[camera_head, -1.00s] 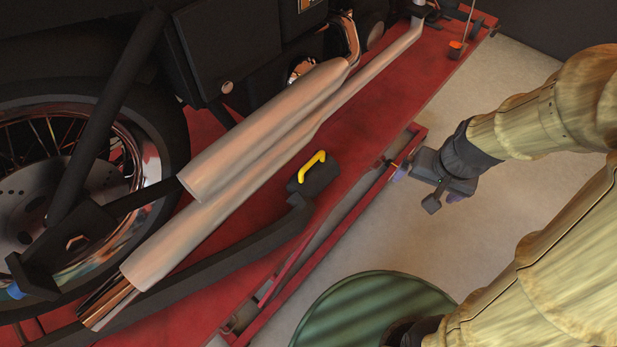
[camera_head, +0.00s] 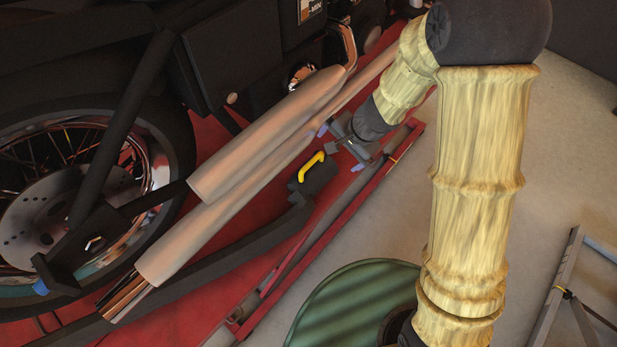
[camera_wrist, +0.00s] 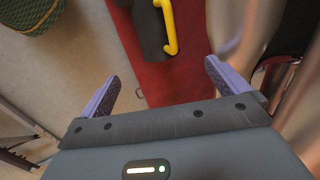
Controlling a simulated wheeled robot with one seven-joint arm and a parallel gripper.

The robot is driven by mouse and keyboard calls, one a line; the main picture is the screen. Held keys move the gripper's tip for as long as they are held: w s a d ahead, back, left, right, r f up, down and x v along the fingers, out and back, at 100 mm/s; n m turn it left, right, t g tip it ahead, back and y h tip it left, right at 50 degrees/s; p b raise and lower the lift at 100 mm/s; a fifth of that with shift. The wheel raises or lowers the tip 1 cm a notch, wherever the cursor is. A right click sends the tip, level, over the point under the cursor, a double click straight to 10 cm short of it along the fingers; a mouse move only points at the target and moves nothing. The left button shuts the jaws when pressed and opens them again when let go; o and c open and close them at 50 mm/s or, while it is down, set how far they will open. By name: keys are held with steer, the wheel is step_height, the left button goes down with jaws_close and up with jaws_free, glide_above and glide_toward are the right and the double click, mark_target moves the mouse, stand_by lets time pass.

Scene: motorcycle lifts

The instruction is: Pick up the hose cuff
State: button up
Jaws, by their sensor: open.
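The hose cuff (camera_head: 320,180) is a short black piece with a yellow handle (camera_head: 311,166). It lies on the red lift deck beside the exhaust pipes, near the end of the black hose (camera_head: 245,252). In the wrist view the black cuff (camera_wrist: 149,36) and its yellow handle (camera_wrist: 171,28) are at the top, cut off by the edge. My gripper (camera_head: 340,149) is just up and right of the cuff in the head view. Its purple fingers (camera_wrist: 162,74) are apart, with nothing between them. The cuff is beyond the fingertips, and no contact shows.
The motorcycle's silver exhaust pipes (camera_head: 235,175) run close along the left of the gripper. The lift's red side rail (camera_head: 335,225) lies to the right. A green round object (camera_head: 350,305) stands on the floor. A grey metal frame (camera_head: 557,290) is at the lower right.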

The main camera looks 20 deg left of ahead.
mark_target(319, 170)
steer(key=b+x, duration=0.3)
steer(key=x, duration=0.9)
steer(key=shift+f, duration=0.1)
steer(key=shift+s, duration=0.1)
steer(key=shift+s+a+f, duration=0.1)
steer(key=shift+a+f, duration=0.05)
steer(key=shift+f, duration=0.4)
steer(key=shift+s+p+x, duration=0.15)
steer(key=shift+p+x, duration=0.1)
steer(key=shift+x, duration=0.8)
steer(key=shift+s+p+x, duration=0.15)
steer(key=shift+p+x, duration=0.05)
steer(key=shift+x, duration=0.8)
steer(key=shift+f, duration=0.1)
steer(key=c, duration=1.3)
steer(key=shift+w, duration=0.1)
